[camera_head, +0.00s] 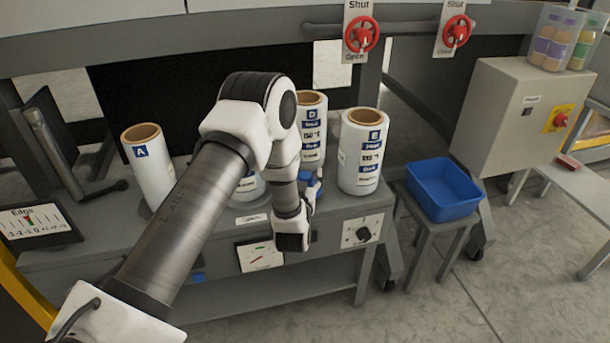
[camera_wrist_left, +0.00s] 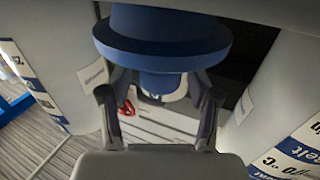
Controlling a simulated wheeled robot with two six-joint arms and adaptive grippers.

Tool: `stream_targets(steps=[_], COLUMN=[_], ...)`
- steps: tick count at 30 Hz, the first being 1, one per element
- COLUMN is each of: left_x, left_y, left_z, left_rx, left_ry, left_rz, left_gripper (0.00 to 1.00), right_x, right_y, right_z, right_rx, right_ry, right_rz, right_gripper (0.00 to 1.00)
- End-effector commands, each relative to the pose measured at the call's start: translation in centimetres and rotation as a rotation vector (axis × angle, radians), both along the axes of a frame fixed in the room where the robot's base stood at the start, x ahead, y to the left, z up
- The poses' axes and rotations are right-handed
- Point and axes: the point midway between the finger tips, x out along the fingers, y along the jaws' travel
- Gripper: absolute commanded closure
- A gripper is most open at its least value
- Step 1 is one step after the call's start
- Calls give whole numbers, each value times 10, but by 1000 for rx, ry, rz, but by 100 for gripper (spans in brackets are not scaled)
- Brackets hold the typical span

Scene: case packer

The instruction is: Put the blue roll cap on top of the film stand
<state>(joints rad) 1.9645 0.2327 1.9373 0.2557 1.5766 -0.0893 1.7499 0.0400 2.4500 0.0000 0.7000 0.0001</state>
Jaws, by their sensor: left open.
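The blue roll cap (camera_wrist_left: 165,38) fills the upper middle of the left wrist view, with a wide rim and a narrower part below it. Only a small part of the blue cap (camera_head: 314,182) shows in the head view, beside my wrist. My left gripper (camera_wrist_left: 160,92) is open, its two fingers on either side of the cap's narrower part; I cannot tell whether they touch it. In the head view my left gripper (camera_head: 310,192) is mostly hidden by my arm. The grey film stand (camera_head: 95,232) carries several labelled white rolls. My right gripper is not in view.
A blue bin (camera_head: 443,188) sits on a small stand at right. A grey control box (camera_head: 515,115) stands beyond it.

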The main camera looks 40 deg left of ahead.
Motion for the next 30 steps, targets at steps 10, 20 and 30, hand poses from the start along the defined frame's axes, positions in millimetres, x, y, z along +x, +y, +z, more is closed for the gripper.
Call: stream_targets(steps=[10, 20, 30], left_x=[-52, -106, -255], left_y=[-28, -55, -125], left_z=[2, -1, -197], left_rx=[0, -4, -310], left_ry=[6, 14, 1023], left_rz=[-4, -3, -221], left_gripper=[38, 38, 38], right_x=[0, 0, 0], right_y=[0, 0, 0], right_z=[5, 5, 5], right_rx=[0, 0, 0], right_ry=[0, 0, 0], right_rz=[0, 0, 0], right_gripper=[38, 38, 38])
